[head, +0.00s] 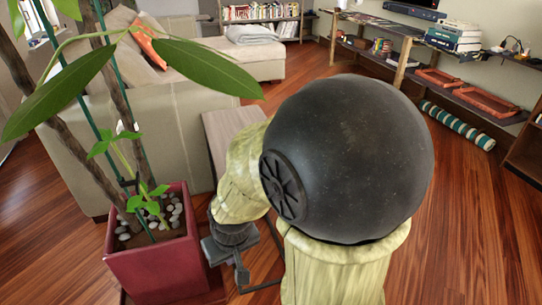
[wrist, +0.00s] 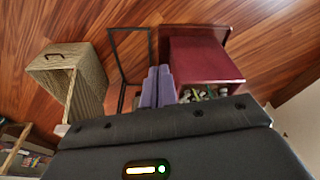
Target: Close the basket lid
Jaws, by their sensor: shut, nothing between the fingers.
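A pale woven basket (wrist: 88,88) shows at the left of the wrist view, with a small dark handle on one face. Two woven faces stand at an angle, with a shaded area between them; I cannot tell for sure which one is the lid. In the head view my own arm fills the middle, and I do not make out the basket. My gripper (wrist: 158,70) is shut and empty in the wrist view. Its purple fingers are to the right of the basket and apart from it in the picture, just left of the red planter.
The red planter (head: 160,262) with a leafy plant stands at the left, close to my arm. A small side table (head: 222,125) is behind the arm, by the beige sofa (head: 175,125). Low shelves line the right wall. Wooden floor (head: 480,235) is clear at the right.

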